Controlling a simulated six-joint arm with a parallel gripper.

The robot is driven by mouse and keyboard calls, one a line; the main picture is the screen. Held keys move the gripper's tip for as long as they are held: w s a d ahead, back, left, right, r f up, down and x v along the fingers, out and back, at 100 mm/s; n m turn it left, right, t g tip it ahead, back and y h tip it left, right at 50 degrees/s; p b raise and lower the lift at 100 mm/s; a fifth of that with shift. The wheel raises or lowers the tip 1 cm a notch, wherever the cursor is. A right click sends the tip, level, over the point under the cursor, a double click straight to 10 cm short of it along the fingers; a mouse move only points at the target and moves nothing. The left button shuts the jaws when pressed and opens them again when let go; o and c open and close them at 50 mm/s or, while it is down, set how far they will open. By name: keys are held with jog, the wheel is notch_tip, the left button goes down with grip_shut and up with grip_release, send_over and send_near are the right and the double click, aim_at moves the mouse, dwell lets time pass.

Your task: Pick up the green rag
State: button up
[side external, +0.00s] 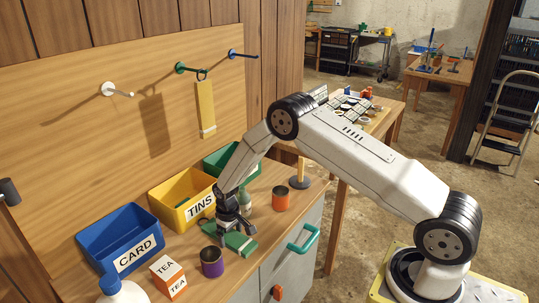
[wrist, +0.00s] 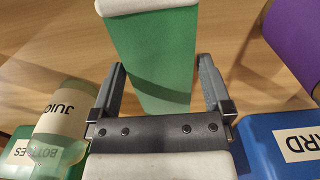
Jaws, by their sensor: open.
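The green rag (side external: 238,243) lies on the wooden bench top below my gripper (side external: 236,225), in the side view. In the wrist view the rag (wrist: 152,55) is a green strip with a pale end band at the top. It runs down between the two fingers of my gripper (wrist: 163,66), which are open on either side of it. Its near end is hidden behind the gripper body. I see no grip on the rag, and the exact height of the fingers above it is hard to tell.
Blue CARD (side external: 127,240), yellow TINS (side external: 184,198) and green (side external: 222,160) bins line the back. A purple can (side external: 212,262), a tea box (side external: 168,277), an orange can (side external: 280,199) and a juice bottle (wrist: 62,117) stand nearby. A yellow rag (side external: 205,108) hangs on the green peg.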

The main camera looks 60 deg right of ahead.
jog(key=shift+c, duration=0.2)
dwell(0.3)
jog(key=c, duration=1)
jog(key=shift+c, duration=0.2)
jog(key=shift+r, duration=0.2)
jog(key=shift+s+r, duration=0.15)
jog(key=shift+r, duration=0.35)
jog(key=r, duration=0.5)
jog(key=shift+s+r, duration=0.35)
jog(key=shift+s, duration=0.05)
jog(key=s, duration=1.9)
jog(key=shift+f, duration=0.1)
